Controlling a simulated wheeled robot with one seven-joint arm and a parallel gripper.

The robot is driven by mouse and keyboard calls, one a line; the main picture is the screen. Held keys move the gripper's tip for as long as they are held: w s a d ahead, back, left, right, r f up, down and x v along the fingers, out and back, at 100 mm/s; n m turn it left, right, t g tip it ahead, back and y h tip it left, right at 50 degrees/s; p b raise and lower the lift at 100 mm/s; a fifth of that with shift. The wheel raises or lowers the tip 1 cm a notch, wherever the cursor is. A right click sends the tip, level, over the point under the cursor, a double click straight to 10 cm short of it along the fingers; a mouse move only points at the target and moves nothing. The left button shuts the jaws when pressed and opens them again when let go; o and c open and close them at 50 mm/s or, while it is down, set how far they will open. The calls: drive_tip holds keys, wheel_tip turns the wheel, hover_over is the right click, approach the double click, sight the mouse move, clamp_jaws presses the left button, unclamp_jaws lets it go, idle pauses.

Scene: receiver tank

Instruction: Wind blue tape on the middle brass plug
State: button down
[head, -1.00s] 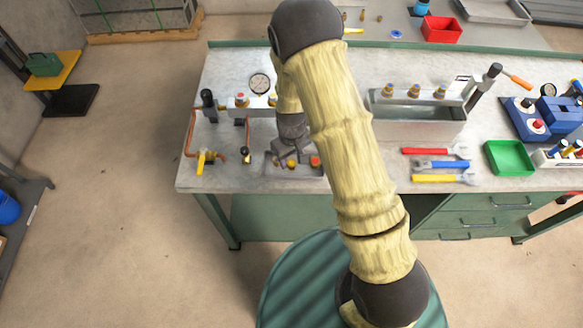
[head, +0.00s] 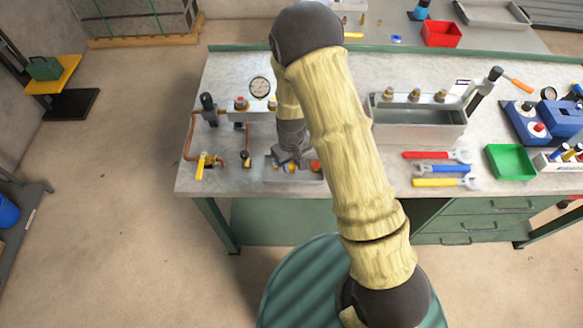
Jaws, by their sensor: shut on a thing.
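My gripper (head: 288,164) points down at a low grey holder (head: 302,178) near the front edge of the bench, on the left half. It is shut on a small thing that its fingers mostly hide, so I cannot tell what. Small blue patches (head: 277,167) show beside the fingertips. A red-orange piece (head: 316,166) sits at the holder's right end. Three brass fittings stand in a row on the back of a grey tank, the middle brass one (head: 414,95) among them. I cannot tell whether tape is on any plug.
Left of the holder are copper pipework with a yellow-handled valve (head: 202,162) and a round gauge (head: 260,87). Right of my arm lie red, blue and yellow wrenches (head: 440,169) and a green tray (head: 510,160). A blue ring (head: 397,37) lies on the bench behind.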

sight(291, 166)
drive_tip(key=shift+r+p, duration=1.95)
drive_tip(key=shift+r, duration=1)
